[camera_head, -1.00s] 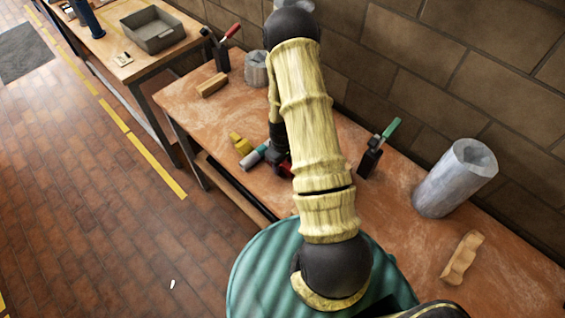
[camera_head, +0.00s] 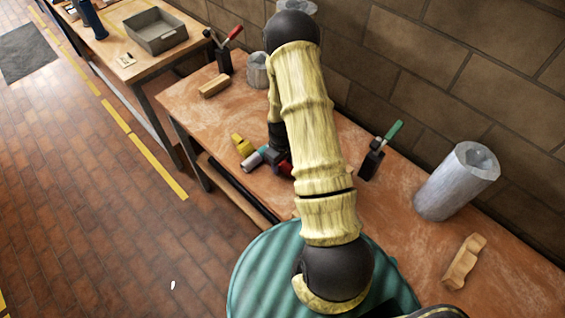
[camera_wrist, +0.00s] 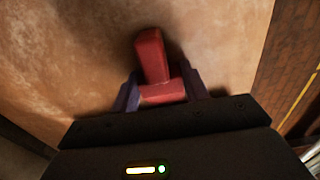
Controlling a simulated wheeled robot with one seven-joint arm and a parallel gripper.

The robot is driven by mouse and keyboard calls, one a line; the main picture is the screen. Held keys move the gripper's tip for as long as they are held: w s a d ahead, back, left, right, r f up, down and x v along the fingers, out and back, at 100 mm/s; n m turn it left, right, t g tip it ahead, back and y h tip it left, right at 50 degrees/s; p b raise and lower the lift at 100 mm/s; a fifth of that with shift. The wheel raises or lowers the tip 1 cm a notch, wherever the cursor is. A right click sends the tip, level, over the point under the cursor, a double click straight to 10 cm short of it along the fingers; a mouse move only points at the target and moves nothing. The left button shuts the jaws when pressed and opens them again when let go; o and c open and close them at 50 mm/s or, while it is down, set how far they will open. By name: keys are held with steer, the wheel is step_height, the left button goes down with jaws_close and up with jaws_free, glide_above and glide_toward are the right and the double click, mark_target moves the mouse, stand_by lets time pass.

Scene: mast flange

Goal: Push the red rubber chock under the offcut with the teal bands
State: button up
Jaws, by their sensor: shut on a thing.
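The red rubber chock (camera_wrist: 152,60) is held between the two fingers of my gripper (camera_wrist: 163,92) in the wrist view, with its long part pointing away from the palm over the bench. In the head view only a bit of the red chock (camera_head: 285,168) shows beside my arm, low over the bench. A short grey offcut with a teal band (camera_head: 254,159) lies on the bench just left of my gripper (camera_head: 273,157). I cannot tell whether the chock touches the offcut. My arm hides much of the chock and gripper.
A yellow block (camera_head: 242,145) lies just beyond the offcut, near the bench's front edge. A wooden block (camera_head: 214,86), a clamp with a green handle (camera_head: 374,152), a large grey cylinder (camera_head: 455,182) and a wavy wooden piece (camera_head: 464,262) stand or lie elsewhere on the bench (camera_head: 400,215).

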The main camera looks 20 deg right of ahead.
steer(key=shift+w+a, duration=0.2)
steer(key=shift+w, duration=0.2)
steer(key=o, duration=1.1)
steer(key=shift+r, duration=0.15)
step_height(320, 180, up, 17)
steer(key=b, duration=0.3)
stand_by(1.0)
